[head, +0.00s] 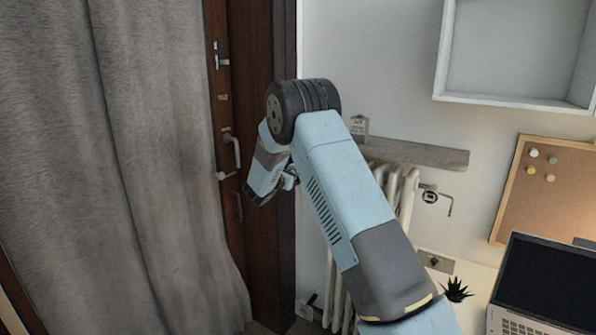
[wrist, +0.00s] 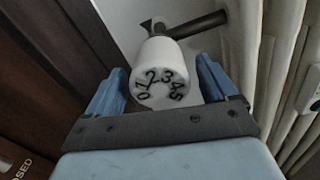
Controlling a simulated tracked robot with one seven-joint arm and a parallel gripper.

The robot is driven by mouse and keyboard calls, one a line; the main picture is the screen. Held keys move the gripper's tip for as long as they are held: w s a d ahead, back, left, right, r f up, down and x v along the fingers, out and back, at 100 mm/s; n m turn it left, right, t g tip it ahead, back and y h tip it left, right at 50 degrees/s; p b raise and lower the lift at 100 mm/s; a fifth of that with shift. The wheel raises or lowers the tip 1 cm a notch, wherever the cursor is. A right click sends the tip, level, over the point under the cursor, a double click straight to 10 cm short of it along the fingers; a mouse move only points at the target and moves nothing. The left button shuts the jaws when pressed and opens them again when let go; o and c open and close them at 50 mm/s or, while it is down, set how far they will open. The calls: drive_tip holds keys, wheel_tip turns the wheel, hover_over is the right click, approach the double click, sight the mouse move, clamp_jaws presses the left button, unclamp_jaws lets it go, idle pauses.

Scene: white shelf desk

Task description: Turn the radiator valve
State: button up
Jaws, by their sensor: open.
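The radiator valve (wrist: 158,76) is a white knob with the digits 0 to 5 on its end face, in the middle of the wrist view. A dark pipe (wrist: 195,25) runs off behind it. My gripper (wrist: 160,88) is open, with one blue finger on each side of the knob. I cannot tell whether the fingers touch it. In the head view my arm hides the valve and much of the white radiator (head: 408,195); the fingertips are hidden there too.
A brown door (head: 240,130) with handles and a grey curtain (head: 110,170) stand left of my arm. A wooden shelf (head: 415,152) sits above the radiator. At the right are a laptop (head: 545,280), a small plant (head: 456,290) and a cork board (head: 548,190).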

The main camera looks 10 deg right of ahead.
drive_tip(key=shift+x, duration=1.2)
drive_tip(key=c, duration=1)
drive_tip(key=shift+c, duration=0.2)
drive_tip(key=shift+n, duration=0.3)
drive_tip(key=n, duration=0.4)
drive_tip(key=shift+a, duration=0.15)
drive_tip(key=shift+n, duration=2)
